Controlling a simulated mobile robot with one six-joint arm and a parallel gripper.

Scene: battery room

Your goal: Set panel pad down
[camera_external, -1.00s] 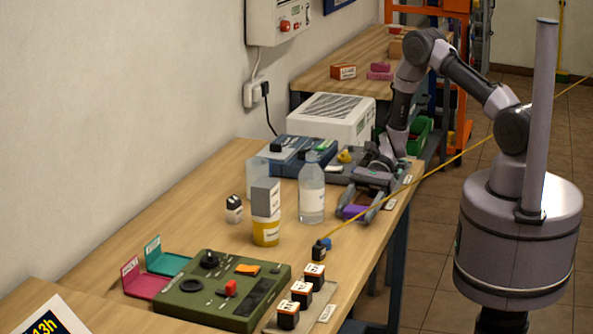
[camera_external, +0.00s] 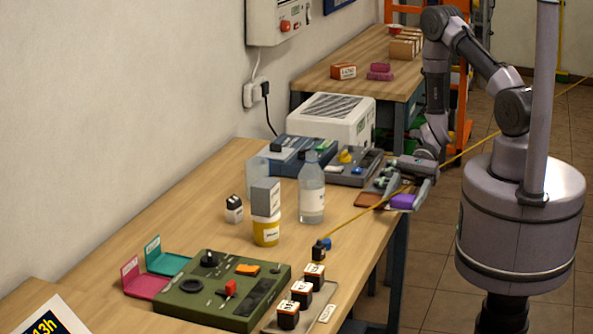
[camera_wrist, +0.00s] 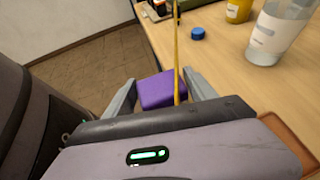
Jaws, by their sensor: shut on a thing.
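The purple pad (camera_external: 402,201), which I take to be the panel pad, is between the fingers of my gripper (camera_external: 405,198), at the right edge of the workbench. In the wrist view the purple pad (camera_wrist: 160,91) sits between the two grey fingers, with floor behind it on the left. My gripper is shut on it. A flat brown tray (camera_external: 368,200) lies on the bench just left of the pad; part of it (camera_wrist: 290,140) shows at the right of the wrist view.
A yellow cable (camera_external: 355,217) runs from a small black block across the bench past my gripper; in the wrist view it passes very close to the pad. A clear bottle (camera_external: 312,195) and a yellow-and-grey container (camera_external: 266,225) stand left. Bare bench (camera_external: 350,245) lies in front.

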